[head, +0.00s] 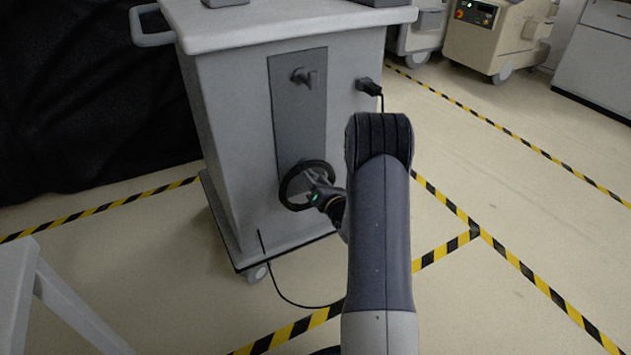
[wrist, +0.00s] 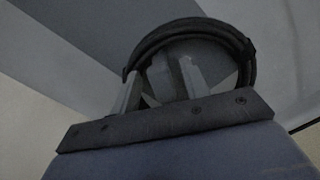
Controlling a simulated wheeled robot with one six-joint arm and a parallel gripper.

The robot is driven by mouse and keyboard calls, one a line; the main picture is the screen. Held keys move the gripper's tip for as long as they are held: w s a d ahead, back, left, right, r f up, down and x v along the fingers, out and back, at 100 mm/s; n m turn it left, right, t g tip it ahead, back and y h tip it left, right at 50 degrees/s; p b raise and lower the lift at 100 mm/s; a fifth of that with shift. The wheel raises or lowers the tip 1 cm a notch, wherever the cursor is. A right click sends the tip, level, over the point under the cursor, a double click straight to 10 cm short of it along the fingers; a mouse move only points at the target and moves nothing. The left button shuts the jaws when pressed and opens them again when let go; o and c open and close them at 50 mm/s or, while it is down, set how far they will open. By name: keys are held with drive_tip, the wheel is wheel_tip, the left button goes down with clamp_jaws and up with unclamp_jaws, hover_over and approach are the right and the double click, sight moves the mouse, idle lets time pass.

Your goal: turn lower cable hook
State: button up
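The lower cable hook (wrist: 160,77) is a grey piece low on the cart's dark grey panel (head: 298,125). A black coiled cable (head: 284,190) hangs around it; the coil also shows as a dark ring in the wrist view (wrist: 205,27). My gripper (head: 318,181) is at the hook, inside the ring of the coil as seen from the head. In the wrist view its two light grey fingers (wrist: 160,88) stand apart, one on each side of the hook. A dark gap shows beside the left finger; contact on the right is unclear. The upper hook (head: 304,76) is bare.
The grey cart (head: 228,120) has a push handle at its upper left. A black plug (head: 367,86) with a cord sits right of the panel. A thin cable lies on the floor. Black covers stand left, and a beige cart (head: 488,35) stands behind. Floor at right is clear.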

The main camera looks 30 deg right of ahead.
clamp_jaws()
